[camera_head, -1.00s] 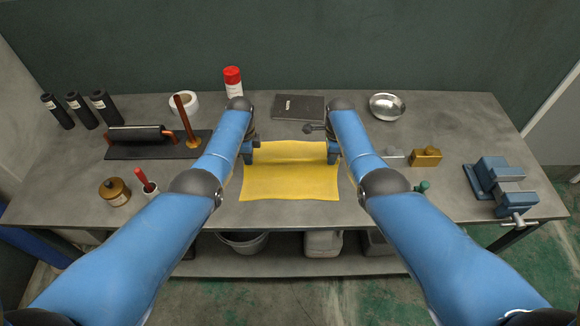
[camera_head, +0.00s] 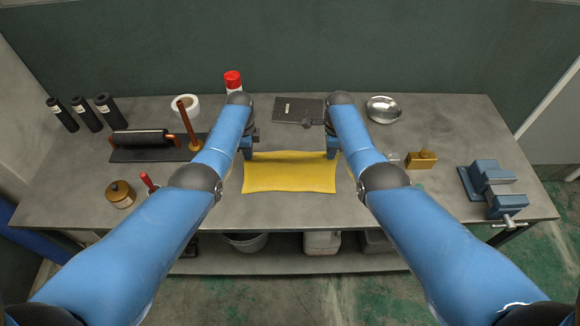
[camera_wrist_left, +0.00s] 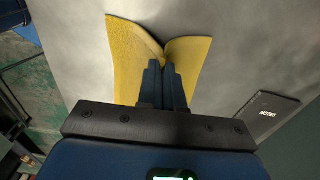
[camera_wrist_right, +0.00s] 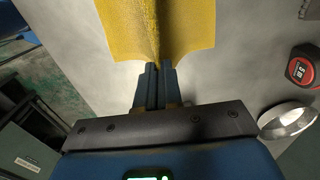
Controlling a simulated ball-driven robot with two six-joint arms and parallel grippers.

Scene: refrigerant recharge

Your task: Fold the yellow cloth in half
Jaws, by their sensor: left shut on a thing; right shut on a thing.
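The yellow cloth (camera_head: 290,174) lies at the middle of the workbench, between my two arms, as a wide, short strip with a slightly wavy front edge. My left gripper (camera_head: 248,152) is shut on its far left part. My right gripper (camera_head: 332,152) is shut on its far right part. In the left wrist view the cloth (camera_wrist_left: 135,62) is pinched into a crease at the fingertips (camera_wrist_left: 164,66), with a flap on either side. In the right wrist view the cloth (camera_wrist_right: 185,30) is pinched the same way at the fingertips (camera_wrist_right: 156,68).
Behind the cloth are a dark notebook (camera_head: 297,109), a red-capped can (camera_head: 233,80) and a metal bowl (camera_head: 384,109). At right are a brass block (camera_head: 421,160) and a blue vise (camera_head: 490,184).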

